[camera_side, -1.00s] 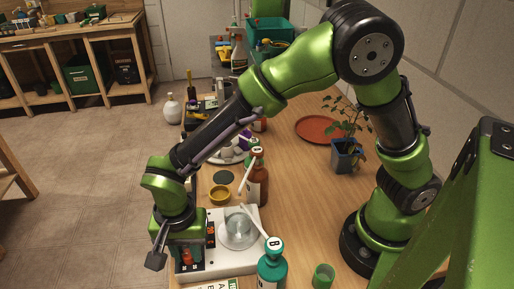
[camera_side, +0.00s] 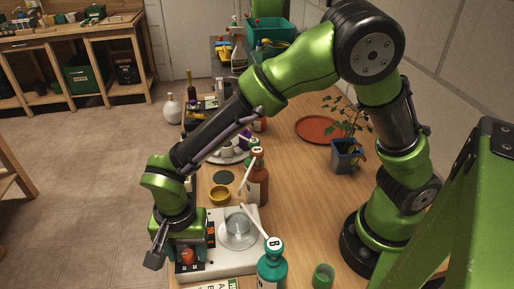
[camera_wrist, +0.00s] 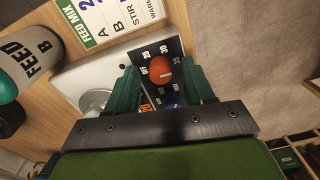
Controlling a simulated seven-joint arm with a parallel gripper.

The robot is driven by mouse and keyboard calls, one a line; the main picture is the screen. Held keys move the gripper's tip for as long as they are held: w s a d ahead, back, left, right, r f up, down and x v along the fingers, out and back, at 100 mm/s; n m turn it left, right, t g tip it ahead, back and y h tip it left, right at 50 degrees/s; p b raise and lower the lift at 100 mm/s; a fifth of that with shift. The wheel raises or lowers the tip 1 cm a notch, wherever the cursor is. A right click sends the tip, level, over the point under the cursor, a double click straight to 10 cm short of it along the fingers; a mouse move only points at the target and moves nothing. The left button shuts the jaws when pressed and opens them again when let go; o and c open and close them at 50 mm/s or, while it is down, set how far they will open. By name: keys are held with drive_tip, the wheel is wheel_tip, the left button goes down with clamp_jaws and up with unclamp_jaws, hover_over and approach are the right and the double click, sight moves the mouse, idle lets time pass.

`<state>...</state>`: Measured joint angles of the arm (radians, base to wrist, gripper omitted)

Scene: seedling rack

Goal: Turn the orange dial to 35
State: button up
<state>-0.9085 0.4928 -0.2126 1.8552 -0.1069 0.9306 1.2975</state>
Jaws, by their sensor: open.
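The orange dial (camera_wrist: 161,69) is a round knob with a white pointer line, on a black scale plate (camera_wrist: 172,47) with white marks; 25 and 30 are readable beside OFF. The pointer slants toward the right in the wrist view; the exact value it marks is unclear. The dial also shows in the side view (camera_side: 187,257) on the front of the white stirrer (camera_side: 240,257). My gripper (camera_wrist: 163,82) is open, its green fingers on either side of the dial in the picture. In the side view, my gripper (camera_side: 189,244) hangs just above the dial, apparently clear of it.
A glass beaker (camera_side: 238,226) stands on the stirrer. A FEED MIX card (camera_wrist: 110,18) lies beside the stirrer. A small orange display (camera_wrist: 146,107) is partly hidden by my gripper.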

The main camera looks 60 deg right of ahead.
sight(188, 253)
wheel_tip(188, 253, up, 17)
idle(0.4)
drive_tip(key=shift+f, duration=0.1)
drive_tip(key=s+d+r+n+t+y, duration=0.1)
drive_tip(key=s+d+n+t, duration=0.2)
drive_tip(key=d, duration=0.9)
drive_tip(key=s+d+r+n+t, duration=0.1)
drive_tip(key=s+d+n+t, duration=0.2)
drive_tip(key=d, duration=0.9)
drive_tip(key=shift+s+d+r+n+t+y, duration=0.3)
drive_tip(key=shift+s+t+y, duration=0.1)
drive_tip(key=shift+s+t, duration=0.1)
drive_tip(key=shift+a, duration=0.1)
